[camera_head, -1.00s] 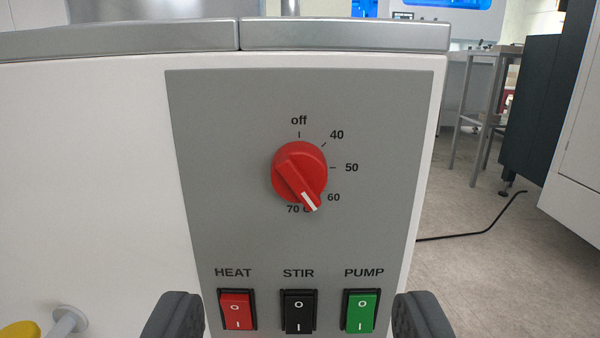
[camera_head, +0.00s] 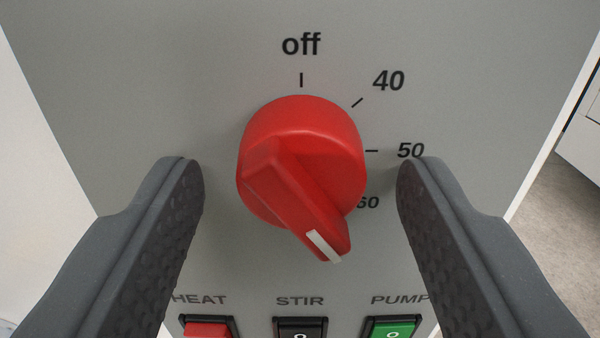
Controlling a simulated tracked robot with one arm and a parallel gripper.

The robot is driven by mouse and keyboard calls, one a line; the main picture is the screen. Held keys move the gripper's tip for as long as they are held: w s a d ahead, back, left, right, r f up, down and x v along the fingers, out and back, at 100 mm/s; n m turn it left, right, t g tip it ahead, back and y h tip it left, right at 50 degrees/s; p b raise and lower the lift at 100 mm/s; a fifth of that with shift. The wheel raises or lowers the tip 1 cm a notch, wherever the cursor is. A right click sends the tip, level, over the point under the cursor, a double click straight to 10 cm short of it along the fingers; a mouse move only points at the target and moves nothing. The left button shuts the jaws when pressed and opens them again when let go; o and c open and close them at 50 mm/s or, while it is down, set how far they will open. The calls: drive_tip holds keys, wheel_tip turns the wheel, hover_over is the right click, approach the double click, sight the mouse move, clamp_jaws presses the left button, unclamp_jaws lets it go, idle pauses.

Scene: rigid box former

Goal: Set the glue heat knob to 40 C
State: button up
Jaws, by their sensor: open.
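The red glue heat knob (camera_head: 300,165) sits on a grey panel (camera_head: 150,90) in the middle of the view. Its raised grip ends in a white line that points down and slightly right, below the 60 mark. The labels off, 40 (camera_head: 388,80), 50 and 60 run clockwise around it; the 70 label is hidden behind the knob. My gripper (camera_head: 300,175) is open, one finger on each side of the knob, with a visible gap to it on both sides.
Below the knob are a red HEAT switch (camera_head: 207,328), a black STIR switch (camera_head: 300,328) and a green PUMP switch (camera_head: 390,327). The panel's right edge is at the right, with floor beyond it.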

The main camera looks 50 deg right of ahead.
drive_tip(key=c, duration=1)
drive_tip(key=shift+r, duration=0.1)
